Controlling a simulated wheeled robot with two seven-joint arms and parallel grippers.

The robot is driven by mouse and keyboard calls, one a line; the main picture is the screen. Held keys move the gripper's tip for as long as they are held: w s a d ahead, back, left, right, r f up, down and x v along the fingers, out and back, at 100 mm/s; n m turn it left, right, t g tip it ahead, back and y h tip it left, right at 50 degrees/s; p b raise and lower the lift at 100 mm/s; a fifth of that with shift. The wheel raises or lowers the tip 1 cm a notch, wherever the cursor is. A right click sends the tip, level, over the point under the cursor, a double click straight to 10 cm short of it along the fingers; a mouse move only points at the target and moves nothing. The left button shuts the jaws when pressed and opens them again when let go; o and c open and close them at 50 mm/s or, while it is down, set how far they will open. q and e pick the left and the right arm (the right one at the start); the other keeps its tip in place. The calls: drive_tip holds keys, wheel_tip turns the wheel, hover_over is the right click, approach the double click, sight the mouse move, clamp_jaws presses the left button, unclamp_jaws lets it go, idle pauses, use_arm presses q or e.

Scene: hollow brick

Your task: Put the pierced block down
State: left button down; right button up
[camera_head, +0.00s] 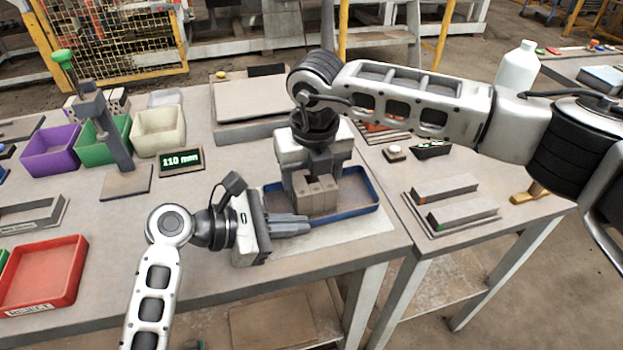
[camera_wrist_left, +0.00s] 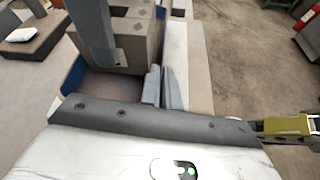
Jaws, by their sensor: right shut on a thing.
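The pierced block (camera_head: 318,196) is a grey-brown block with dark holes in its top. My right gripper (camera_head: 316,172) comes down from above and is shut on it. The block is upright at the blue tray (camera_head: 372,208), within its outline; I cannot tell whether it touches the tray floor. In the left wrist view the block (camera_wrist_left: 146,42) is near the top, partly hidden by a grey right finger. My left gripper (camera_head: 304,226) is empty, its fingers together, just in front of the tray's near edge; the fingers also show in the left wrist view (camera_wrist_left: 162,88).
Purple (camera_head: 50,152), green (camera_head: 104,142) and cream (camera_head: 158,130) bins stand at the back left. A post stand (camera_head: 118,145) and a "110 mm" display (camera_head: 181,161) are left of the tray. A red reject bin (camera_head: 45,275) sits front left. Grey bars (camera_head: 455,208) lie on the right table.

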sight(314, 184)
use_arm(q)
drive_tip(key=shift+f, duration=0.15)
use_arm(e)
drive_tip(key=shift+f, duration=0.3)
drive_tip(key=o, duration=1.2)
drive_tip(key=r, duration=0.4)
drive_tip(key=s+r, duration=0.1)
drive_tip(key=r, duration=0.7)
drive_tip(key=shift+s+d, duration=0.2)
use_arm(q)
drive_tip(key=c, duration=1.6)
unclamp_jaws()
drive_tip(key=shift+o, duration=0.2)
drive_tip(key=shift+a, duration=0.1)
